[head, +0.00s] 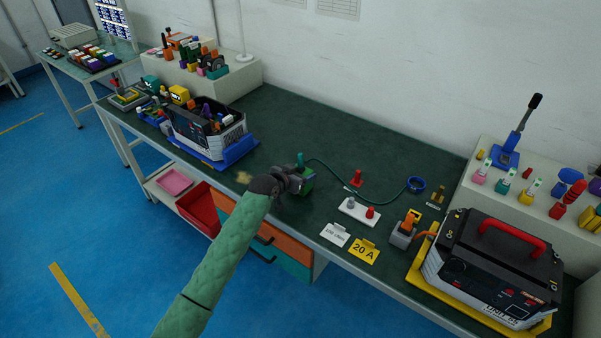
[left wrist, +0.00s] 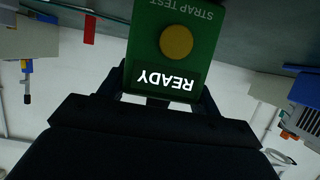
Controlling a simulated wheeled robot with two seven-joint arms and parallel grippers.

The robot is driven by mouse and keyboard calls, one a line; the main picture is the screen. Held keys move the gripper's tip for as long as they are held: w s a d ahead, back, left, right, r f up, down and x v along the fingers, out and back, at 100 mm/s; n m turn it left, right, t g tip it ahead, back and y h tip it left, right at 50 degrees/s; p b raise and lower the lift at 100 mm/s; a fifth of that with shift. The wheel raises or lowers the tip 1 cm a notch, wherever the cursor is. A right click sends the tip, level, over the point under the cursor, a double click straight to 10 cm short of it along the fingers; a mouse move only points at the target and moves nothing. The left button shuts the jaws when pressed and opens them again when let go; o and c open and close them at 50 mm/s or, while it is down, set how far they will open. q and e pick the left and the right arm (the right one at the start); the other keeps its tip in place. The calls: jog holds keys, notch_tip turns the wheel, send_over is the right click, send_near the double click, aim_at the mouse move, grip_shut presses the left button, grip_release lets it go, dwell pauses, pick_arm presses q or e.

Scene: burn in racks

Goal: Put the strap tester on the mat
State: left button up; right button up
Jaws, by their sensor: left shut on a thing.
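The strap tester (head: 308,186) is a green box over the dark green bench top, near the middle of the front edge. My left gripper (head: 296,181) is shut on it. In the left wrist view the strap tester (left wrist: 175,45) shows a yellow round button, a lit "READY" display and the words "STRAP TEST", upside down. A green cord (head: 345,184) runs from its area to a blue ring (head: 416,185). A blue mat (head: 228,158) lies under the left unit and a yellow mat (head: 428,285) under the right unit. I cannot tell which one is meant. My right gripper is out of view.
A white plate (head: 352,211) with knobs, a white card (head: 336,234) and a yellow "20 A" card (head: 364,251) lie right of the gripper. The left unit (head: 205,133) and right unit (head: 500,262) flank it. Bare bench top (head: 300,125) lies behind.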

pick_arm(q)
jog(key=o, duration=0.7)
jog(key=shift+f, duration=0.15)
jog(key=o, duration=0.4)
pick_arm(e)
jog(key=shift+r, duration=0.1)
pick_arm(q)
jog(key=shift+s+a, duration=0.1)
jog(key=shift+r+b+v, duration=0.15)
jog(key=shift+b+v, duration=0.7)
jog(key=shift+v, duration=2.15)
jog(key=shift+r+b+v, duration=0.1)
jog(key=shift+b+v, duration=0.7)
jog(key=shift+v, duration=2.15)
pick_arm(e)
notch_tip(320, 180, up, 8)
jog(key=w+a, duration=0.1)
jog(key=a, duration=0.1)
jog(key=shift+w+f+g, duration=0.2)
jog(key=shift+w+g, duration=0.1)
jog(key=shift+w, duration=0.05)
